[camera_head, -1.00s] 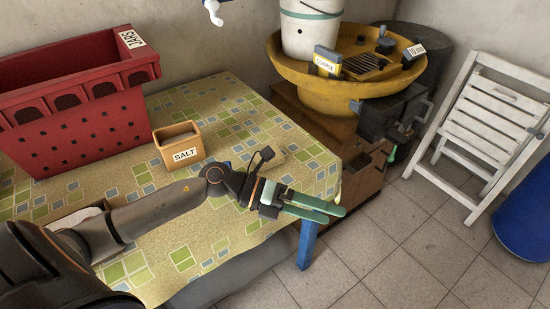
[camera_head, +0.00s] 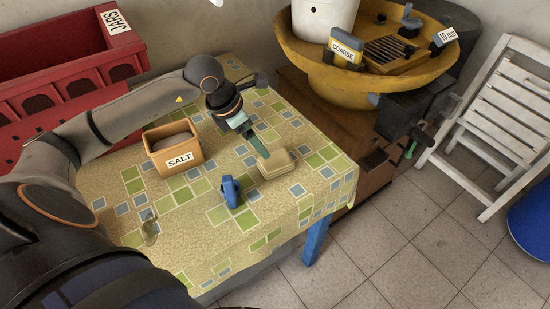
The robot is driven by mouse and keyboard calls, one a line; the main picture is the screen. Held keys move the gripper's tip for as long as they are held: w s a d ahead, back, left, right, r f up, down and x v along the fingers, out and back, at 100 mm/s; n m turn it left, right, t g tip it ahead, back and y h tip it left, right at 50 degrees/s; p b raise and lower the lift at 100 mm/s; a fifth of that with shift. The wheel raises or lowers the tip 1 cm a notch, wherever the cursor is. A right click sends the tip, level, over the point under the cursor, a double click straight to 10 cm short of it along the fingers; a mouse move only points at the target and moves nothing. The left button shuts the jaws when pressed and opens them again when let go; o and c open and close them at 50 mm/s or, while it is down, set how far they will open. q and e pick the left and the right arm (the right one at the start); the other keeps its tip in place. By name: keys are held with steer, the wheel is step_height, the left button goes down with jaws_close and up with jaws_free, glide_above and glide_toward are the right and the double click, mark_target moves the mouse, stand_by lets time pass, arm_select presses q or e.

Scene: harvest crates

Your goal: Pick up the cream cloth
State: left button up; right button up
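The cream cloth (camera_head: 275,164) is a small folded pad lying on the patterned tablecloth, near the table's right side. My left gripper (camera_head: 261,152) reaches over the table from the left and points down, with its green fingers at the cloth's upper left edge. The fingers are seen edge-on, so I cannot tell how far apart they are or whether they touch the cloth. The cloth lies flat. My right gripper is not in view.
A wooden salt box (camera_head: 173,150) stands left of the cloth. A blue object (camera_head: 230,191) and a small clear item (camera_head: 149,228) lie nearer. A red crate (camera_head: 68,68) is at the back left. A yellow round hopper (camera_head: 360,88) stands beyond the table.

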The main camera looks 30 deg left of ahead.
arm_select(q)
glide_above(274, 161)
steer(key=s+a, duration=0.2)
steer(key=s, duration=0.1)
steer(key=f, duration=0.4)
steer(key=shift+w+d+f, duration=0.1)
steer(key=shift+w+f, duration=0.15)
steer(key=shift+f, duration=0.15)
steer(key=shift+d+p+x, duration=0.15)
steer(key=shift+p+x, duration=0.05)
steer(key=shift+x, duration=1.15)
steer(key=shift+d+p+x, duration=0.15)
steer(key=shift+p+x, duration=0.05)
steer(key=shift+x, duration=1.15)
steer(key=shift+w, duration=0.1)
steer(key=shift+c, duration=0.2)
steer(key=shift+r, duration=0.1)
steer(key=c, duration=1.1)
step_height(274, 161, up, 10)
steer(key=shift+r, duration=0.1)
steer(key=shift+c, duration=0.2)
steer(key=o, duration=0.8)
steer(key=c, duration=0.6)
